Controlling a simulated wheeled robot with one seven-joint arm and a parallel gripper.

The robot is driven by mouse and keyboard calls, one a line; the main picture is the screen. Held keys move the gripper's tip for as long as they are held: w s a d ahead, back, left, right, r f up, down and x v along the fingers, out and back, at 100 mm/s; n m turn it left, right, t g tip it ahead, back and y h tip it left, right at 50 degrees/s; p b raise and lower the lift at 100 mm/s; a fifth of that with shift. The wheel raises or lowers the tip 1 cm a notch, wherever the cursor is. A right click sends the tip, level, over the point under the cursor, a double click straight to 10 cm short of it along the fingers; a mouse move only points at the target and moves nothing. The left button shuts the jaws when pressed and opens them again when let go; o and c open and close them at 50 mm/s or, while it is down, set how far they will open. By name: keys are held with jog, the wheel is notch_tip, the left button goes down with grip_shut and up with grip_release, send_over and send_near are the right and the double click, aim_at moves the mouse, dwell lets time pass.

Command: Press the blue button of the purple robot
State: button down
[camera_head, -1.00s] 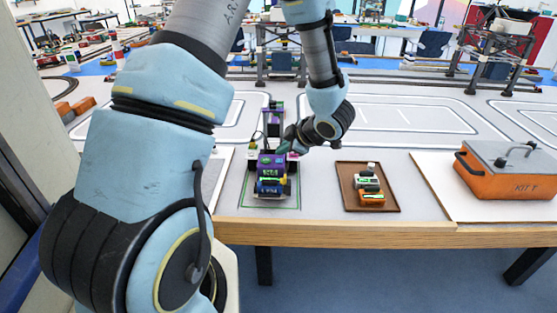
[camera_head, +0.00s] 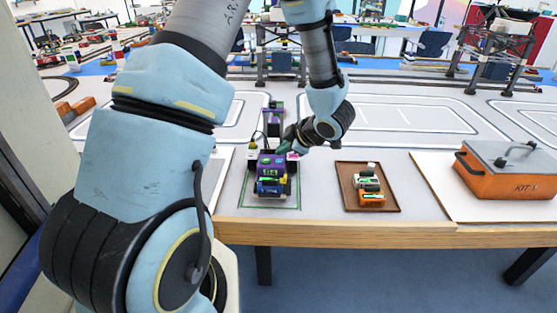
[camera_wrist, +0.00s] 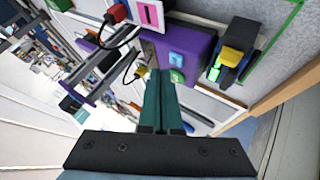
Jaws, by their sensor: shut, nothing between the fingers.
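The purple robot (camera_head: 270,163) stands on the mat near the table's front edge. In the wrist view its purple body (camera_wrist: 195,45) shows a light blue button (camera_wrist: 176,59) and a teal-green button (camera_wrist: 177,76) below it. My gripper (camera_wrist: 160,72) has its two teal fingers together, with nothing between them. Its tips are beside the two buttons, closest to the teal-green one; I cannot tell if they touch. In the head view my gripper (camera_head: 285,147) is just above and behind the robot's top, and the buttons are too small to make out.
A brown tray (camera_head: 347,203) with small parts (camera_head: 369,187) lies to the right. An orange kit box (camera_head: 510,180) stands farther right. Gantry frames stand behind.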

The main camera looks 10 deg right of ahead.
aim_at(282, 161)
jog(key=shift+f, duration=0.45)
jog(key=shift+f+b, duration=0.35)
jog(key=shift+f, duration=0.05)
dwell(0.5)
jog(key=shift+r, duration=0.15)
jog(key=shift+r+p, duration=0.75)
jog(key=shift+p, duration=0.15)
notch_tip(282, 161, up, 6)
jog(key=p, duration=0.6)
jog(key=shift+w, duration=0.1)
